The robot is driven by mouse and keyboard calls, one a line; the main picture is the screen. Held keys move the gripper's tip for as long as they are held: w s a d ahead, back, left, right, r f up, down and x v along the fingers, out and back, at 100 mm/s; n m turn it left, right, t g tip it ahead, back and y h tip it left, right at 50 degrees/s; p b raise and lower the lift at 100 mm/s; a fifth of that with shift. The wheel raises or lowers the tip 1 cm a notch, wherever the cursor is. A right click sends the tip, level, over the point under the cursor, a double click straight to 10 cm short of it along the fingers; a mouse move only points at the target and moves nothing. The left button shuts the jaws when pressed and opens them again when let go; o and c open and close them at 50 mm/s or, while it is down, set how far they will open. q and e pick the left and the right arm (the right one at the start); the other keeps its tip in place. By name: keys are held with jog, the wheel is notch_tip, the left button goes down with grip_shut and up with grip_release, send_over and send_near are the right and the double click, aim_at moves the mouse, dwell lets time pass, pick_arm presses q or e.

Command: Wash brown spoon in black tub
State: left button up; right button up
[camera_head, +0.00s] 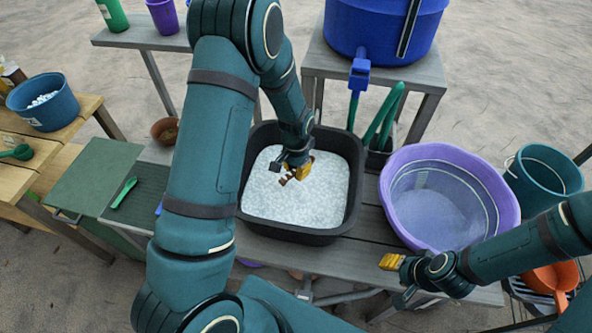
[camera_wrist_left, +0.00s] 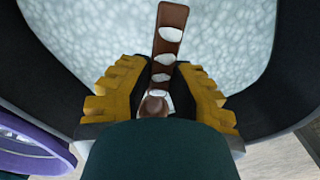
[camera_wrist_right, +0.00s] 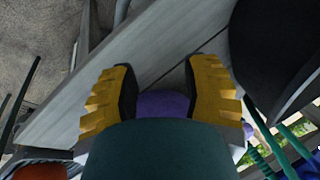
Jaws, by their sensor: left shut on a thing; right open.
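The black tub (camera_head: 349,205) stands on the grey table and is filled with white, foamy-looking contents (camera_head: 300,205). My left gripper (camera_head: 297,168) reaches down into the tub, shut on the brown spoon (camera_wrist_left: 170,25). The spoon sticks out between the yellow fingers (camera_wrist_left: 157,92) in the left wrist view and shows white patches along it. In the head view only a short brown and white piece (camera_head: 285,180) of it shows, low over the foam. My right gripper (camera_head: 392,262) is open and empty near the table's front edge, below the purple basin.
A purple basin (camera_head: 508,200) with water-like contents stands right of the tub. A blue barrel with a tap (camera_head: 360,72) stands behind on a grey stand. A teal bucket (camera_head: 543,180) and orange pot (camera_head: 553,279) are at right. Green spoons lie at left.

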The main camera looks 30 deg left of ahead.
aim_at(296, 170)
pick_arm(q)
jog(key=shift+r+p, duration=1.75)
jog(key=shift+r, duration=1.1)
jog(key=shift+r, duration=0.15)
notch_tip(296, 170, up, 3)
jog(key=shift+f+b, duration=0.15)
jog(key=shift+b, duration=1.1)
jog(key=shift+r, duration=0.5)
